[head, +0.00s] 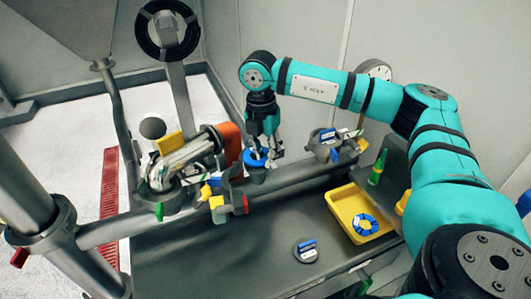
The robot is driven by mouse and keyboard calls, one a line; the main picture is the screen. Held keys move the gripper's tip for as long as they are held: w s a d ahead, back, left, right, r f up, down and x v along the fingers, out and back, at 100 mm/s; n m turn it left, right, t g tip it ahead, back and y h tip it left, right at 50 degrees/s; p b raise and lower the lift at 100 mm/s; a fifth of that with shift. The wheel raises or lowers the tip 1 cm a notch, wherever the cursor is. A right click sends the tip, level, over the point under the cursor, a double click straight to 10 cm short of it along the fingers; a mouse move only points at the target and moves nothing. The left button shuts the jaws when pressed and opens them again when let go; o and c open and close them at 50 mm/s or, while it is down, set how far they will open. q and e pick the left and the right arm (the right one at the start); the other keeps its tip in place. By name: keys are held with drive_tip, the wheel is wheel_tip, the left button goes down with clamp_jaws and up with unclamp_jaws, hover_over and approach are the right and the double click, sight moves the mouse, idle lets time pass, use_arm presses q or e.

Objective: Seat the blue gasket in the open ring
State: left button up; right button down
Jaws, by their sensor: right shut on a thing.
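My right gripper (264,146) hangs down near the middle of the head view and is shut on a blue ring-shaped piece, which looks like the blue gasket (255,158). The piece is at the fingertips, over the horizontal pipe. An open metal clamp or ring assembly (172,182) sits on the pipe to the left of the gripper. I cannot tell for sure which part is the open ring. Another blue ring (362,224) lies in the yellow tray (338,204). My left gripper is not in view.
A second metal fitting (332,144) with blue and yellow parts stands right of the gripper. A round grey disc (305,250) lies on the dark bench (215,265). A green bottle (377,168) stands behind the tray. The bench front is mostly clear.

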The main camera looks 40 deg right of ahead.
drive_tip(key=shift+f+b, duration=0.85)
drive_tip(key=shift+f, duration=0.3)
idle(0.4)
drive_tip(key=c, duration=1.2)
unclamp_jaws()
drive_tip(key=shift+r, duration=0.1)
wheel_tip(320, 180, up, 12)
drive_tip(key=shift+w+a, duration=0.25)
drive_tip(key=shift+w, duration=0.15)
